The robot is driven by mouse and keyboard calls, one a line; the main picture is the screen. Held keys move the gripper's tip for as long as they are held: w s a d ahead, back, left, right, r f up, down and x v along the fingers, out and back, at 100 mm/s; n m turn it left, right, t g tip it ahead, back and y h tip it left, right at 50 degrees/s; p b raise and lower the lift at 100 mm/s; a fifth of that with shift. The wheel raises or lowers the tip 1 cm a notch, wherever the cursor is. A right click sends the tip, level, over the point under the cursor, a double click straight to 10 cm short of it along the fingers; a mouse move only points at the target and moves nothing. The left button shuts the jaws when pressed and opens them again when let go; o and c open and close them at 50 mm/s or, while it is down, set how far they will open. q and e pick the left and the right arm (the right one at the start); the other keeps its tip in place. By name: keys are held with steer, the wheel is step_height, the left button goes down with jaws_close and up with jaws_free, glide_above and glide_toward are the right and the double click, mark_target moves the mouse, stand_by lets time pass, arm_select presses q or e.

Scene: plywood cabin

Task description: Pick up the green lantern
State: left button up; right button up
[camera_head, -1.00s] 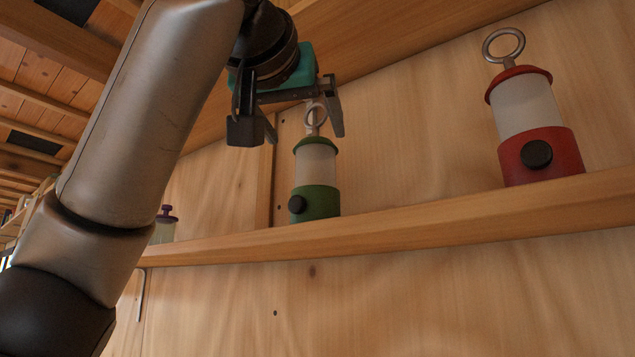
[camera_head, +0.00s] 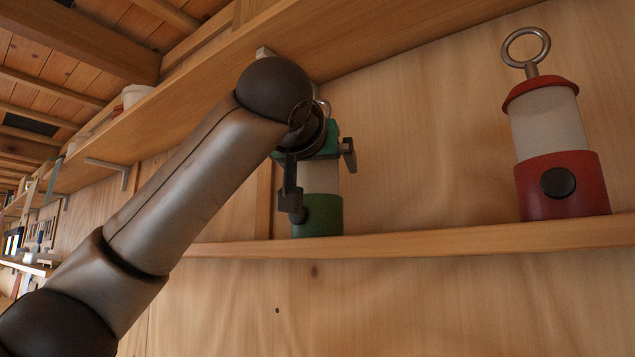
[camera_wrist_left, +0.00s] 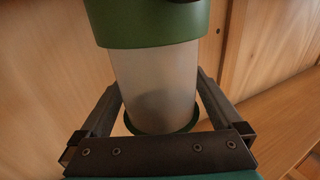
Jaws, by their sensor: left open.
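The green lantern (camera_head: 325,217) stands upright on the wooden shelf (camera_head: 420,241), with a green base, a frosted body and a dark knob. My left gripper (camera_head: 320,172) is in front of it at the height of the frosted body and hides its upper part. In the left wrist view the lantern's frosted body (camera_wrist_left: 155,85) lies between the two fingers of my left gripper (camera_wrist_left: 160,98). The fingers are open, one on each side of the body; I cannot tell whether either touches it. My right gripper is not in view.
A red lantern (camera_head: 562,185) with a metal ring stands on the same shelf to the right, with bare shelf between the two. An upper shelf (camera_head: 400,42) runs close above my left wrist. A plywood wall (camera_head: 430,130) is behind.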

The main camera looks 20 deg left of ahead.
arm_select(q)
steer(key=c, duration=1.6)
